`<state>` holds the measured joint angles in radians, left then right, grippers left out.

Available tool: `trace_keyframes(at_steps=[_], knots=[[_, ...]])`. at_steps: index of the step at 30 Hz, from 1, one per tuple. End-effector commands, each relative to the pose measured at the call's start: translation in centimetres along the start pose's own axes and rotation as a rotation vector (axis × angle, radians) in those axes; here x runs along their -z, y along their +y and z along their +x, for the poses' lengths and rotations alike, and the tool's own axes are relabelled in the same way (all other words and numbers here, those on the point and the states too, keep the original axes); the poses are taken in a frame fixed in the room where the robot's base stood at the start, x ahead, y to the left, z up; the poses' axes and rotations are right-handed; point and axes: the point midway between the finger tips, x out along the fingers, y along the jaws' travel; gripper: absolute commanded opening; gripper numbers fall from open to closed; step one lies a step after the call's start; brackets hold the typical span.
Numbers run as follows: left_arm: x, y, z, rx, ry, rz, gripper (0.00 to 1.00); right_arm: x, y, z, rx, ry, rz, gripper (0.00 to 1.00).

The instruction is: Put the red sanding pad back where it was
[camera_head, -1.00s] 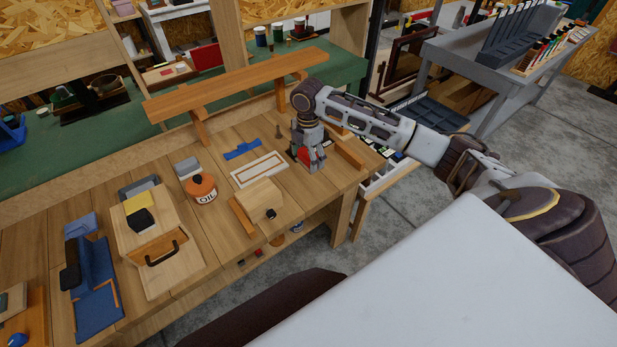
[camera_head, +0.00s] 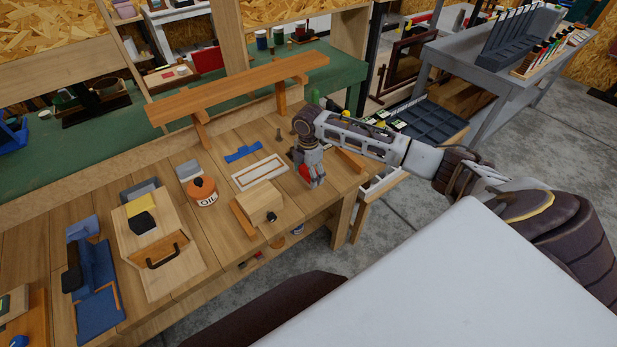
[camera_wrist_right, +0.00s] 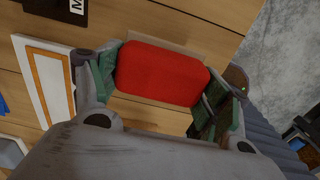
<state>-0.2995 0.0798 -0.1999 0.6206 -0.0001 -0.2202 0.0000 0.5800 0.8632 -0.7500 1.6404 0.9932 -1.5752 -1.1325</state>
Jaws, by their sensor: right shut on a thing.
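The red sanding pad (camera_wrist_right: 160,73) is held between the fingers of my right gripper (camera_head: 312,182). In the wrist view the pad lies across the jaws, one finger at each end. In the head view only a small red part of the pad (camera_head: 305,172) shows beside the fingers. The gripper points down over the right end of the plank bench (camera_head: 233,138). A pale tan edge (camera_wrist_right: 150,43) shows just beyond the pad in the wrist view. I cannot tell whether the pad touches the bench. My left gripper is not in view.
A white frame with an orange inner border (camera_head: 259,171) lies left of the gripper. A wooden block (camera_head: 262,202) and an orange oil tin (camera_head: 202,190) stand farther left. A wooden strip (camera_head: 350,160) lies to the right. A raised shelf (camera_head: 240,86) runs along the back.

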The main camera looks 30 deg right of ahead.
Motion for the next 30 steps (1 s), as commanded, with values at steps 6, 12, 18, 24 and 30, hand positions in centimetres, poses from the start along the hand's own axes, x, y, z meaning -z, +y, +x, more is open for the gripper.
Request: trace_keyframes(at_steps=[6, 12, 18, 24, 30], knots=[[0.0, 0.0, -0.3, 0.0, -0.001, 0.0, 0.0, -0.1, 0.0, 2.1, 0.0, -0.001, 0.001, 0.57], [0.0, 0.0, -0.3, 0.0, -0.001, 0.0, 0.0, 0.0, 0.0, 2.5, -0.002, -0.001, 0.0, 0.57], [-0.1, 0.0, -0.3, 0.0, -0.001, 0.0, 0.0, 0.0, 0.0, 2.5, -0.001, -0.001, 0.0, 0.57], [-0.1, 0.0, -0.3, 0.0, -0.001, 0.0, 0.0, 0.0, 0.0, 2.7, -0.001, 0.0, 0.0, 0.88], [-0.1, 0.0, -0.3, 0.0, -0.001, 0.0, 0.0, 0.0, 0.0, 2.7, -0.001, -0.001, 0.0, 0.98]])
